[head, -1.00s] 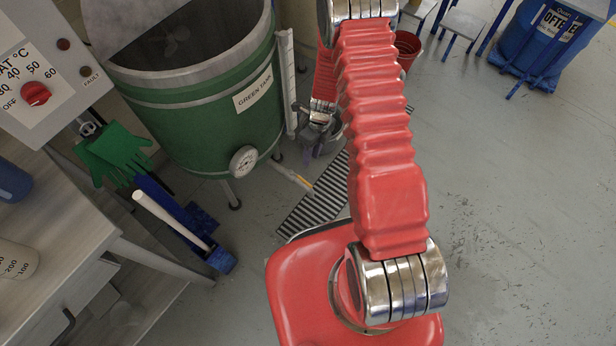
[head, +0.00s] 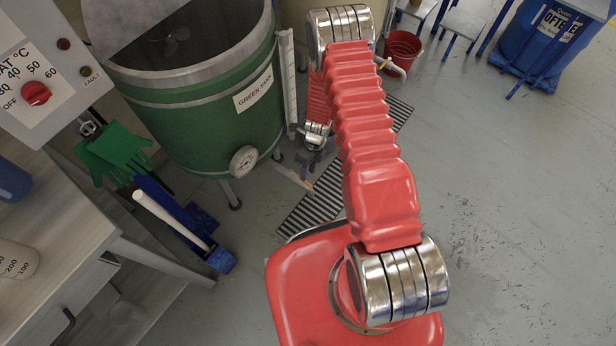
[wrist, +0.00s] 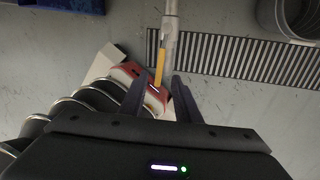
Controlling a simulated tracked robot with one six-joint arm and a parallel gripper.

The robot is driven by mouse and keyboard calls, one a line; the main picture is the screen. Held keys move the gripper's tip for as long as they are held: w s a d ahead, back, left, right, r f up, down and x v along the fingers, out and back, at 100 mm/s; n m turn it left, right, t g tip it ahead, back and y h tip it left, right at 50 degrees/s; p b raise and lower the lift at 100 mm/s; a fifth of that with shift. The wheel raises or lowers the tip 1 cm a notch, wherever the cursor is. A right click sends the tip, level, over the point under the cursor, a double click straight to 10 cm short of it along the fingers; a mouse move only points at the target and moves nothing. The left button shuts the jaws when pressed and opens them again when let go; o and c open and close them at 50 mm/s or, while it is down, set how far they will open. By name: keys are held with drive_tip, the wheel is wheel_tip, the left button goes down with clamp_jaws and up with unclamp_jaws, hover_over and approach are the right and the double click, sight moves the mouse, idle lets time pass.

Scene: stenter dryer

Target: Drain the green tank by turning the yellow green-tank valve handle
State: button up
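The green tank (head: 195,130) stands at the upper left in the head view, with a labelled side and a round dial. A pale drain pipe runs from its base; the pipe also shows in the wrist view (wrist: 170,35). The yellow valve handle (wrist: 159,62) lies roughly along the pipe in the wrist view. In the head view only a small bit of yellow shows, beside my wrist. My gripper (wrist: 160,88) is open, its two dark fingers apart on either side of the handle's near end. I cannot tell whether they touch it. My arm hides much of the valve area in the head view.
A striped floor grate (head: 310,205) lies below the pipe. A red bucket (head: 403,50) stands behind my arm. The floor at right is clear.

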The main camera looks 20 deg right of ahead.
drive_tip(key=shift+s+a+f, duration=0.15)
drive_tip(key=shift+a+f, duration=0.05)
drive_tip(key=shift+f, duration=0.95)
drive_tip(key=shift+s+a+f, duration=0.1)
drive_tip(key=shift+a+f, duration=0.1)
drive_tip(key=shift+f, duration=0.9)
drive_tip(key=shift+c, duration=0.5)
clamp_jaws()
